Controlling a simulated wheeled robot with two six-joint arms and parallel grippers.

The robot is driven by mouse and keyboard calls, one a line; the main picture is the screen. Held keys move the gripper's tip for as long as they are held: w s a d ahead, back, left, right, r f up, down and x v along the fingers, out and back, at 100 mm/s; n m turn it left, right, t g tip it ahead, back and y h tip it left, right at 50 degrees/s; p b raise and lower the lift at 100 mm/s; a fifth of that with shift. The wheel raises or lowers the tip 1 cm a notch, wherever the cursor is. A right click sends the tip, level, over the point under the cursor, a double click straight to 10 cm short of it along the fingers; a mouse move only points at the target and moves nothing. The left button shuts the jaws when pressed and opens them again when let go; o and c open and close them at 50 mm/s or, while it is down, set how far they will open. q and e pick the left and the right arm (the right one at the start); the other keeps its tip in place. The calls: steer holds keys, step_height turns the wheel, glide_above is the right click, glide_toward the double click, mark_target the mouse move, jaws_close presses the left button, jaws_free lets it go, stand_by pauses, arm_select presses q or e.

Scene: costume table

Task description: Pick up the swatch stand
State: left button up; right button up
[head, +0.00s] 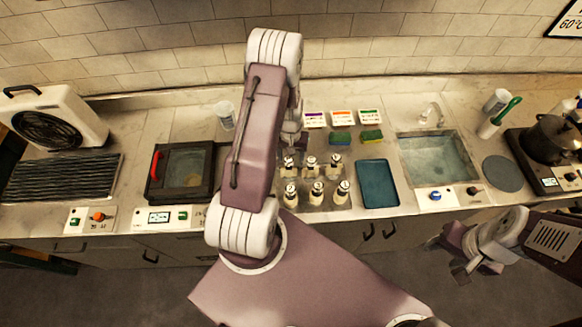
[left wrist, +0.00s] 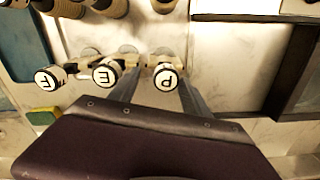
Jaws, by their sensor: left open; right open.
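I cannot make out for certain which thing is the swatch stand; it may be hidden behind my left arm in the head view. My left gripper (head: 291,136) reaches over the counter, mostly hidden by its own arm, just behind the rows of bottles. In the left wrist view its fingers (left wrist: 162,82) are open, on either side of the bottle marked P (left wrist: 166,77). I cannot tell whether they touch it. Bottles marked E (left wrist: 106,73) and F (left wrist: 48,79) stand beside it. My right gripper (head: 466,262) is open and empty in front of the counter, at the right.
Several white bottles (head: 317,190) stand in two rows, with a teal tray (head: 377,184) to their right. Small labelled boxes (head: 342,118) and sponges (head: 372,136) lie behind. A sink (head: 438,160) is further right. A black-framed glass-lidded box (head: 183,168) stands left of my arm.

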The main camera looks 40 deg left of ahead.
arm_select(q)
steer(key=shift+s+f, duration=0.15)
steer(key=shift+s, duration=0.15)
steer(key=shift+s+r, duration=0.25)
steer(key=shift+s, duration=0.5)
steer(key=c, duration=0.4)
steer(key=shift+w+f, duration=0.1)
steer(key=shift+w, duration=0.15)
steer(key=c, duration=0.5)
steer(key=shift+w+f, duration=0.1)
steer(key=shift+w, duration=0.2)
jaws_close()
steer(key=shift+s, duration=0.2)
arm_select(e)
steer(key=shift+s+r, duration=0.3)
steer(key=shift+s, duration=0.6)
arm_select(q)
steer(key=shift+w, duration=0.1)
arm_select(e)
steer(key=shift+w, duration=0.1)
